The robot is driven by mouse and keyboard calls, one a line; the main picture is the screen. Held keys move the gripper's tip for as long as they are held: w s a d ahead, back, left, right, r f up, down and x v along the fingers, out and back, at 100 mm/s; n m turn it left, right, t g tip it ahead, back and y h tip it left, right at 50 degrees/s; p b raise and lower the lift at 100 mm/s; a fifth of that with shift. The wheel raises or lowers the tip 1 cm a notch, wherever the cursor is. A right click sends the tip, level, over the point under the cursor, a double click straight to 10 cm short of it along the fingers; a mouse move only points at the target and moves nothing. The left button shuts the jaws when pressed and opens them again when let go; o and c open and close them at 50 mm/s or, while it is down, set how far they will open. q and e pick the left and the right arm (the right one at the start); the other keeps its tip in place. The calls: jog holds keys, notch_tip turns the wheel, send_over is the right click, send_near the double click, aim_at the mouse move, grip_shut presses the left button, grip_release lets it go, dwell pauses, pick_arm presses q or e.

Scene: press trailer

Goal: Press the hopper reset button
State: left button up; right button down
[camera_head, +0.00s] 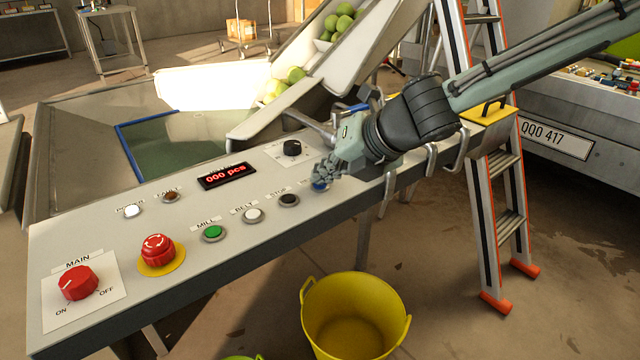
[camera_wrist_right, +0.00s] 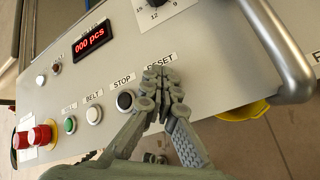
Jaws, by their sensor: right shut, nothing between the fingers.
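The hopper control panel (camera_head: 110,235) carries a row of buttons. A blue button (camera_head: 320,186) shows at the right end of the row, partly covered by my right gripper (camera_head: 328,168). In the right wrist view, my right gripper (camera_wrist_right: 166,82) is shut and empty, its fingertips just below the RESET label (camera_wrist_right: 160,60). The fingers hide the button there. I cannot tell whether the fingertips touch it. The black STOP button (camera_wrist_right: 125,101) is just left of the fingers. My left gripper is not in view.
Nearby on the panel are a white BELT button (camera_head: 253,215), a green MILL button (camera_head: 213,233), a red emergency stop (camera_head: 157,249), a black knob (camera_head: 291,147) and a display (camera_head: 226,175) reading 000 pcs. A metal rail (camera_wrist_right: 275,50) borders the panel. A yellow bucket (camera_head: 355,315) stands below.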

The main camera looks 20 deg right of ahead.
aim_at(324, 187)
jog(key=shift+r+p, duration=0.8)
notch_tip(324, 187, up, 5)
jog(key=p, duration=0.4)
jog(key=shift+p, duration=0.4)
dwell(0.4)
